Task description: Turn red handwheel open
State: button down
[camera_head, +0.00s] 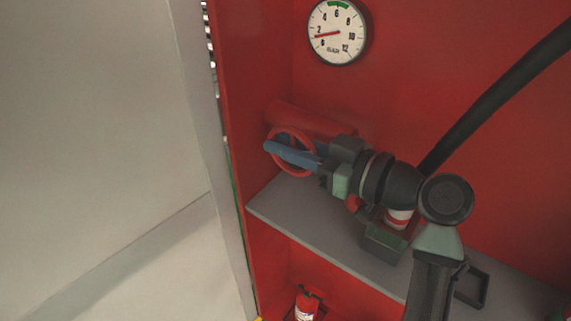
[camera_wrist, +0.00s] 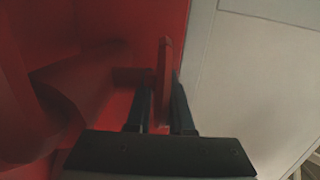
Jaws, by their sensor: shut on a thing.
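The red handwheel (camera_head: 280,132) stands on a red pipe (camera_head: 305,120) inside the red cabinet, above the grey shelf. My gripper (camera_head: 292,152) reaches it from the right, with its blue fingers across the wheel. In the wrist view the handwheel (camera_wrist: 164,70) shows edge-on as a thin red rim. My gripper (camera_wrist: 160,105) has one finger on each side of that rim and is shut on it. Part of the wheel and its hub are hidden behind the fingers in the head view.
A round pressure gauge (camera_head: 338,32) hangs on the cabinet's back wall, its needle near the low end. A black hose (camera_head: 500,90) runs at the right. A small red extinguisher (camera_head: 306,304) is below the grey shelf (camera_head: 285,205). A pale wall (camera_head: 90,110) is at the left.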

jog(key=shift+d+t+y+b, duration=0.1)
jog(key=shift+t+y+b, duration=0.35)
jog(key=shift+b, duration=0.4)
jog(key=shift+r, duration=0.15)
jog(key=c, duration=0.8)
grip_release()
notch_tip(320, 180, up, 10)
jog(key=shift+p, duration=0.7)
